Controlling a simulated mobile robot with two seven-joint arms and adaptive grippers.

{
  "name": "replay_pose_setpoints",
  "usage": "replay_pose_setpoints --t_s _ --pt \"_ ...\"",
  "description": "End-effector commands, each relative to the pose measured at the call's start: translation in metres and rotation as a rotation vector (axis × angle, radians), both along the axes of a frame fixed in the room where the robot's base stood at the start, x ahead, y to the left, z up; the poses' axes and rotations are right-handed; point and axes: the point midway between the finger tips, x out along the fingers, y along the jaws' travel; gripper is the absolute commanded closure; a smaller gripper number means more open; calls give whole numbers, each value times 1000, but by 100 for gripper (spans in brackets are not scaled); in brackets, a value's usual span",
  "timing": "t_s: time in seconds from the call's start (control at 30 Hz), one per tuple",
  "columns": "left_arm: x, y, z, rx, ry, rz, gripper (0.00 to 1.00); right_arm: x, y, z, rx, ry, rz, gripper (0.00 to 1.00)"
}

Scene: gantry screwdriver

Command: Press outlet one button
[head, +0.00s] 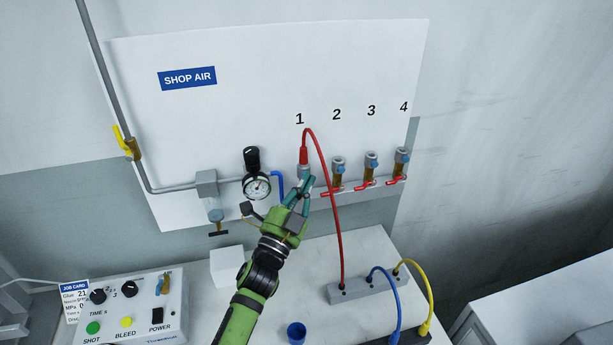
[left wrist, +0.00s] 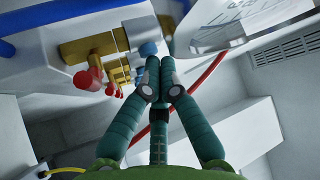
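Outlet 1 (head: 303,171) is under the number 1 on the white panel (head: 230,120), with a red hose fitting (head: 303,155) in its top. My left gripper (head: 306,183) is just in front of and below this outlet and hides its lower part. In the left wrist view, the green fingers (left wrist: 158,62) converge with their tips close together and nothing visible between them. My right gripper is not in view.
The red hose (head: 329,200) loops down close to the gripper to a grey block (head: 368,289). Outlets 2 (head: 338,168), 3 (head: 371,163) and 4 (head: 402,158) have red levers. A pressure gauge (head: 257,187) is on the left. A control box (head: 130,310) and blue cup (head: 296,333) stand below.

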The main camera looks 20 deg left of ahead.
Motion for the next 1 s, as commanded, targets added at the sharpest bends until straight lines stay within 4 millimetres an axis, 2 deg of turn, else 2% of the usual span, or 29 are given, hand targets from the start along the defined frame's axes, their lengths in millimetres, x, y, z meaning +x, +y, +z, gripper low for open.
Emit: replay_pose_setpoints --t_s 0.3,0.67,1.0 --pt "-12 -8 1 0 0 1 100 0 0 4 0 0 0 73" --pt "-15 -10 0 0 0 0 100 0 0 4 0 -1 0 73" --pt "-41 -28 0 -2 0 -1 100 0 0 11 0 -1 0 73"
